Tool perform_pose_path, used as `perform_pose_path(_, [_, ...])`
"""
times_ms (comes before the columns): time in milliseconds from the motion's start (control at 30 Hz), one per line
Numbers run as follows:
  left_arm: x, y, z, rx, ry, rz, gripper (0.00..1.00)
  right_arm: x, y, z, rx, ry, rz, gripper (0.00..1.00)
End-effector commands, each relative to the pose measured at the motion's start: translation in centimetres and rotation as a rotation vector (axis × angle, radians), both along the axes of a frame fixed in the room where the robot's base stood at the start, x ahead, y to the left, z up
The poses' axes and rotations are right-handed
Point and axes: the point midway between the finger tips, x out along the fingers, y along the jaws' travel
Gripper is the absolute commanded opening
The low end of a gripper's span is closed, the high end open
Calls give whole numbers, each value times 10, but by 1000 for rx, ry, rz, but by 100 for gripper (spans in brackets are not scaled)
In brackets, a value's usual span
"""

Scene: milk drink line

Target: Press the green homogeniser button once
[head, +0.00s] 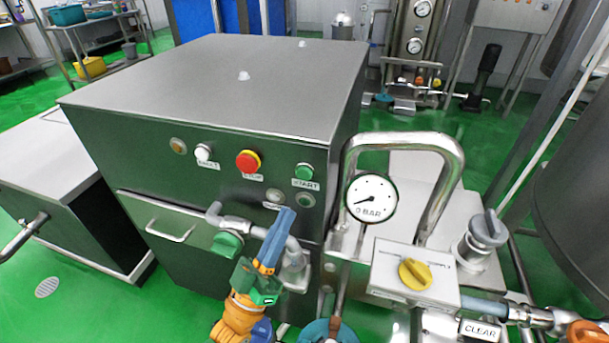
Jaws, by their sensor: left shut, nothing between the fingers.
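The green button (304,171) is on the upper right of the dark front panel of the steel cabinet (220,85), above a white START label. My left gripper (286,213) has blue fingers and a green and orange wrist. It is shut and empty, with its tips pointing up, below and slightly left of the green button in the picture. The button's face is uncovered, and a gap shows between it and the fingertips. How far the tips are from the panel is hard to tell. My right gripper is not in view.
Left of the button are a red STOP button (248,162) on yellow, a white button (203,151) and an amber lamp (178,146). Grey pipework with a green knob (227,244) surrounds the fingers. A pressure gauge (371,198) and bent steel pipe (452,165) stand right.

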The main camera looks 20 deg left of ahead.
Motion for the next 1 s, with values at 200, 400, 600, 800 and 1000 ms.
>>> perform_pose_path(200, [33, -1, -4, -1, -2, 0, 0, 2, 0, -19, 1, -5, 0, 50])
perform_pose_path(400, [59, -2, -4, -1, -1, 0, 0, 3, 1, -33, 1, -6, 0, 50])
perform_pose_path(600, [72, -3, -2, 0, 1, -1, 0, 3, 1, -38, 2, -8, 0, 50])
perform_pose_path(800, [74, -3, -1, -1, 2, 0, 0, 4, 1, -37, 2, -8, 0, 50])
perform_pose_path(1000, [74, -3, 0, 0, 1, 0, 0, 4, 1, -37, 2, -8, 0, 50])
